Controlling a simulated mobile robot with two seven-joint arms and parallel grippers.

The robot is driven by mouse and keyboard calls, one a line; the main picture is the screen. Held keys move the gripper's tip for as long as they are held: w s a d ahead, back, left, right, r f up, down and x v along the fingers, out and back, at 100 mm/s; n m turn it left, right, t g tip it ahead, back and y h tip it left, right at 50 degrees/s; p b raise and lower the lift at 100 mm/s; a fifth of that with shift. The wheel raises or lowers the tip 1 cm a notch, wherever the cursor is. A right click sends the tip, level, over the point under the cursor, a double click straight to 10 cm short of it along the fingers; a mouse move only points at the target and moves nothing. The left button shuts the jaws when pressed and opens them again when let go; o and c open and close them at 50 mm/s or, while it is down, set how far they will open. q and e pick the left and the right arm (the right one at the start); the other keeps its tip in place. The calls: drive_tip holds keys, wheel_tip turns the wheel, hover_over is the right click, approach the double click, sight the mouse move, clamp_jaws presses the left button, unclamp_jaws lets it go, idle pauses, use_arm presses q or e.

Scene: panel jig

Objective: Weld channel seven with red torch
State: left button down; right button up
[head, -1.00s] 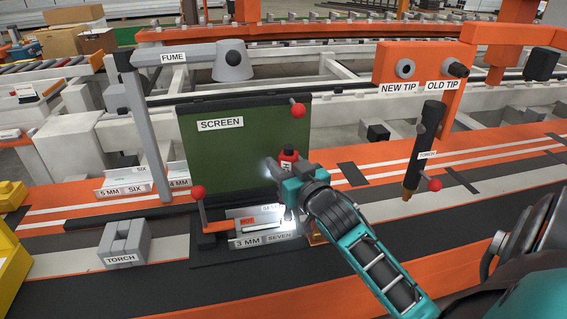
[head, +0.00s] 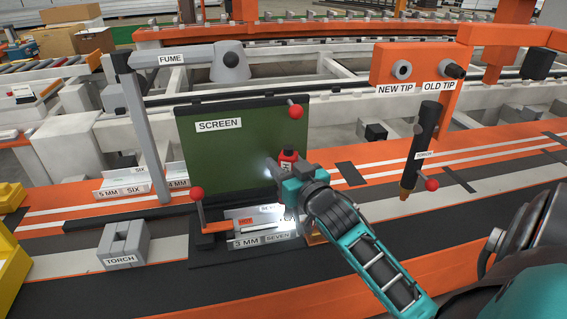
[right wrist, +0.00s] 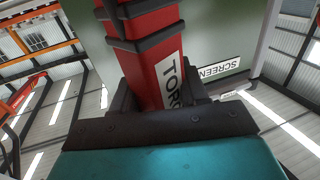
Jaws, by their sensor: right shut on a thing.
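My right gripper (head: 290,178) is shut on the red torch (head: 289,157), whose red body with dark bands also fills the middle of the right wrist view (right wrist: 147,55). The torch is above the right part of channel seven, a pale piece with a "3 MM SEVEN" label (head: 262,240). Its tip is hidden behind my gripper and arm. Whether the tip touches the channel cannot be told. A bright white glow lies on the channel's right part. My left gripper is not in view.
A green screen (head: 228,155) stands behind the channel. A grey torch holder (head: 123,245) stands empty at left. A black torch (head: 423,130) hangs at right below the "NEW TIP" and "OLD TIP" panel (head: 425,55). A fume arm (head: 143,130) rises at left; channel six (head: 122,187) lies beside it.

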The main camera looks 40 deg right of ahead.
sight(285, 151)
wheel_tip(285, 151, up, 3)
drive_tip(key=p, duration=0.3)
drive_tip(key=shift+r, duration=0.2)
drive_tip(key=shift+d+r, duration=0.15)
drive_tip(key=shift+r, duration=1.4)
